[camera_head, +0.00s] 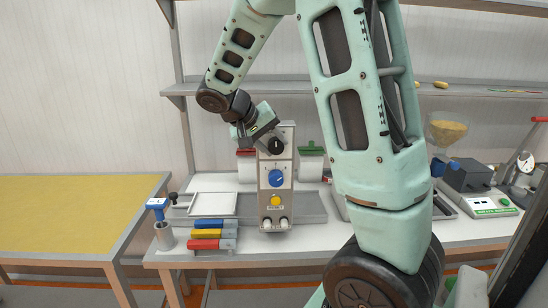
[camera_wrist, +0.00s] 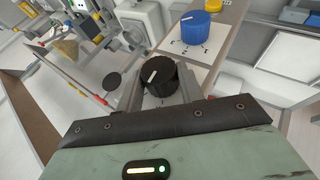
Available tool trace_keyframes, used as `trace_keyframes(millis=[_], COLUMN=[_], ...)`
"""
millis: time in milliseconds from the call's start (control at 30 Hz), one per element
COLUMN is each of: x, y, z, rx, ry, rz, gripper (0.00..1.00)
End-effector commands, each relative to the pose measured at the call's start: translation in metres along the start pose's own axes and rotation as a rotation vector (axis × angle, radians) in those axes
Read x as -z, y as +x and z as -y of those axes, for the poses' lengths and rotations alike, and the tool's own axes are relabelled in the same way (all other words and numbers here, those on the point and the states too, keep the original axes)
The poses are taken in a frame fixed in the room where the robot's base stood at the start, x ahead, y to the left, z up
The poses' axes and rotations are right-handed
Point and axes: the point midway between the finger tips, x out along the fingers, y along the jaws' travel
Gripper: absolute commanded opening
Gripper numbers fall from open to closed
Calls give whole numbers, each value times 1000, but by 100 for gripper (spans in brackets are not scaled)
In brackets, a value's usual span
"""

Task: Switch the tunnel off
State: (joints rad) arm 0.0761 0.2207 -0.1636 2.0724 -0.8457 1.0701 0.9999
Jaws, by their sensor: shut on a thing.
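A grey upright panel (camera_head: 289,165) stands on the bench with a black knob (camera_head: 276,146) at the top, a blue knob (camera_head: 276,179) in the middle and a small yellow knob (camera_head: 275,201) below. My gripper (camera_wrist: 160,88) is shut on the black knob, one finger on each side. In the wrist view the black knob (camera_wrist: 174,78) has a white pointer line slanting across its top. The blue knob (camera_wrist: 195,28) and the yellow knob (camera_wrist: 214,5) stand clear of my fingers.
Red, yellow and blue blocks (camera_head: 213,234) lie at the bench's front, beside a metal cup (camera_head: 164,236) with a blue-handled tool. A white tray (camera_head: 212,204) is left of the panel. A green-and-white device (camera_head: 490,204) is at right. A shelf (camera_head: 450,90) runs above.

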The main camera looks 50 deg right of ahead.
Motion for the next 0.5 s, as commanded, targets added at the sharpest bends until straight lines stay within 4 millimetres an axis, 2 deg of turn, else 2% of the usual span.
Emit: trace_keyframes(millis=[33,500], x=[-1,-1], y=[3,2], z=[6,8], rx=[-38,-348], ry=[-20,-146], rz=[-3,-1], gripper=[15,15])
